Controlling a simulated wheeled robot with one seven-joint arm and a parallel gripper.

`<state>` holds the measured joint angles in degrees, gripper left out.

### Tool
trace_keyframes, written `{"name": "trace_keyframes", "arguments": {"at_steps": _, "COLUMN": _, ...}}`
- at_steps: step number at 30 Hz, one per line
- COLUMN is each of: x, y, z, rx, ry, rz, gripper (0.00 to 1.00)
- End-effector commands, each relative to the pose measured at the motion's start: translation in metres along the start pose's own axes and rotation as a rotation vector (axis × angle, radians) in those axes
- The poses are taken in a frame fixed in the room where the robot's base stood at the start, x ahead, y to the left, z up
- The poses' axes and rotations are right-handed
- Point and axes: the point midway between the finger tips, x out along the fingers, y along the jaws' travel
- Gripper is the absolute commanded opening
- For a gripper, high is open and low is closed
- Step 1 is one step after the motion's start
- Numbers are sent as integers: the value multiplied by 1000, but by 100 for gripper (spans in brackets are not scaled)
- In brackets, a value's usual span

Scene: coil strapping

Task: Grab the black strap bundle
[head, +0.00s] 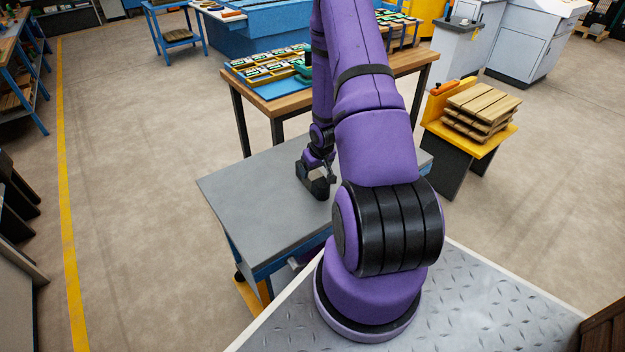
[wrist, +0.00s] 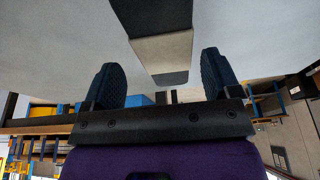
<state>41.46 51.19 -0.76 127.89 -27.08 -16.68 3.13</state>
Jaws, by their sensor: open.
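The black strap bundle (head: 320,188) seems to be the small dark block on the grey-topped table (head: 250,190), partly hidden by my gripper (head: 316,178). In the wrist view a block with black ends and a pale grey-beige band, likely the same bundle (wrist: 165,52), stands between and beyond the two blue ridged fingers. My gripper (wrist: 163,66) is open, with a visible gap between each finger and the block in that view. I cannot tell how far the fingertips are from it in depth.
A wooden bench (head: 400,62) with a blue tray of small parts (head: 270,85) stands behind the grey table. A yellow-topped stand (head: 480,142) with stacked wooden slats (head: 482,103) is to the right. The grey tabletop left of my gripper is clear.

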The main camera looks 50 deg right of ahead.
Motion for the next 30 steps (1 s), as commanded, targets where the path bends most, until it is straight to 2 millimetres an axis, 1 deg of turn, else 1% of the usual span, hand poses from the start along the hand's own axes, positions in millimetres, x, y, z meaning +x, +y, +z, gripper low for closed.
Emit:
{"name": "trace_keyframes", "arguments": {"at_steps": 6, "x": 28, "y": -6, "z": 4, "rx": -1, "ry": -3, "rz": -1, "gripper": 83}}
{"name": "trace_keyframes", "arguments": {"at_steps": 9, "x": 39, "y": -6, "z": 4, "rx": 0, "ry": -3, "rz": -1, "gripper": 83}}
{"name": "trace_keyframes", "arguments": {"at_steps": 12, "x": 46, "y": -6, "z": 3, "rx": 0, "ry": -2, "rz": -1, "gripper": 83}}
{"name": "trace_keyframes", "arguments": {"at_steps": 21, "x": 49, "y": -6, "z": 3, "rx": 0, "ry": -1, "rz": 0, "gripper": 83}}
{"name": "trace_keyframes", "arguments": {"at_steps": 26, "x": 49, "y": -6, "z": 3, "rx": 0, "ry": -1, "rz": 0, "gripper": 46}}
{"name": "trace_keyframes", "arguments": {"at_steps": 27, "x": 49, "y": -6, "z": 3, "rx": 0, "ry": -1, "rz": 0, "gripper": 37}}
{"name": "trace_keyframes", "arguments": {"at_steps": 30, "x": 49, "y": -6, "z": 3, "rx": 0, "ry": -1, "rz": 0, "gripper": 16}}
